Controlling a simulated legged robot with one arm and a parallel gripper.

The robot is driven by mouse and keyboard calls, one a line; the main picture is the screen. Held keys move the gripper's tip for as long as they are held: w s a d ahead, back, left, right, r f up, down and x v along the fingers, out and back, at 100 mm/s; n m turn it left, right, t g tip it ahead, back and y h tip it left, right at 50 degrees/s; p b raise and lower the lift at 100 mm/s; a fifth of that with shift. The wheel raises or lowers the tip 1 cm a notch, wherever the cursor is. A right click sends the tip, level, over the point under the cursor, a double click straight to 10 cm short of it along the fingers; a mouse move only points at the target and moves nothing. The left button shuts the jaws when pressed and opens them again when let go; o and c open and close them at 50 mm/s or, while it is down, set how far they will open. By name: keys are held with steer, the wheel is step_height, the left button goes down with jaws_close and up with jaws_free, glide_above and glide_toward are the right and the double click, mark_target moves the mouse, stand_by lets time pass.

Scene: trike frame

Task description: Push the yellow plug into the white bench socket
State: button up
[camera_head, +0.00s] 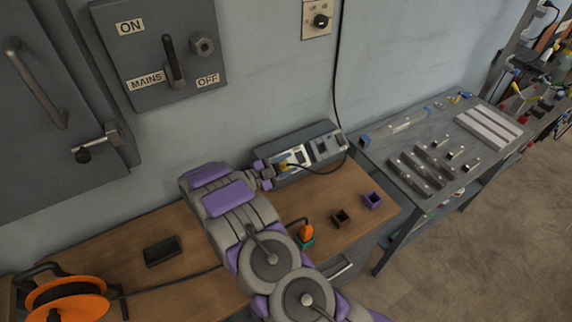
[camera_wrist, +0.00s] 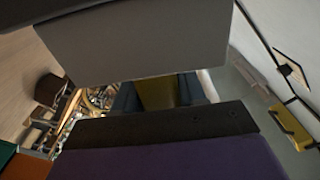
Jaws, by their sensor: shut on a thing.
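The yellow plug (camera_head: 283,166) is at the tip of my gripper (camera_head: 273,171), beside the bench socket unit. In the wrist view the yellow plug (camera_wrist: 158,93) sits between the two dark fingers of my gripper (camera_wrist: 157,97), which is shut on it. The white bench socket (camera_head: 299,157) is on the front of a long grey unit (camera_head: 328,138) at the back of the bench. The plug is close to the socket's left side. My gripper hides part of this area, and I cannot tell whether the plug's pins touch the socket.
A black cable (camera_head: 320,171) loops in front of the unit. A black tray (camera_head: 162,251) and an orange cable reel (camera_head: 67,298) are at the left.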

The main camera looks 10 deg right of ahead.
steer(key=shift+w+f, duration=0.1)
steer(key=o, duration=1.2)
steer(key=shift+c, duration=0.2)
steer(key=shift+a, duration=0.1)
steer(key=p+v, duration=0.2)
steer(key=v, duration=1.5)
steer(key=shift+a+p, duration=0.2)
steer(key=shift+p, duration=0.1)
